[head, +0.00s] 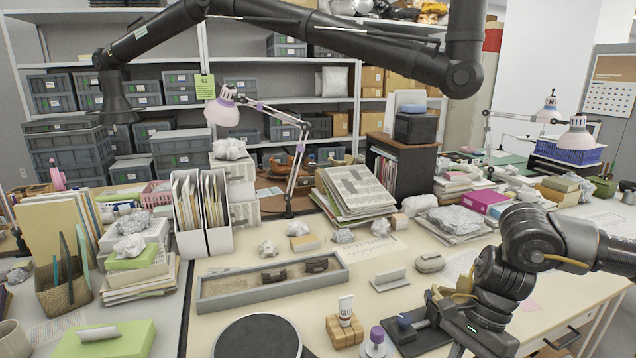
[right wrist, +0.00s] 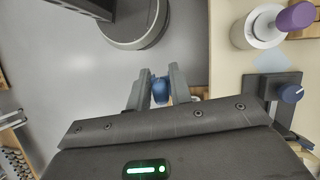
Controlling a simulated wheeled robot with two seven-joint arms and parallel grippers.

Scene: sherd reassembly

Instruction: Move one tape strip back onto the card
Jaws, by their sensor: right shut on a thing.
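My right gripper (right wrist: 159,88) is shut on a small dark blue thing (right wrist: 160,92), which shows between its two fingers in the right wrist view. I cannot tell from its shape whether it is a tape strip. In the head view my right gripper is at the bottom right, its fingertips cut off or hidden. A pale blue flat patch (right wrist: 271,59) lies on the table near the purple-capped jar; it may be tape. A pale sheet with printed marks (head: 372,248) lies at mid-table; I cannot tell whether it is the card. My left gripper is not in view.
A round dark turntable (head: 257,338) stands at the front, and a long grey tray (head: 270,282) with dark sherds lies behind it. A glue tube (head: 345,307) stands in a wooden block. A purple-capped jar (head: 377,341) and a black stand with a blue knob (head: 404,322) are close to my right gripper.

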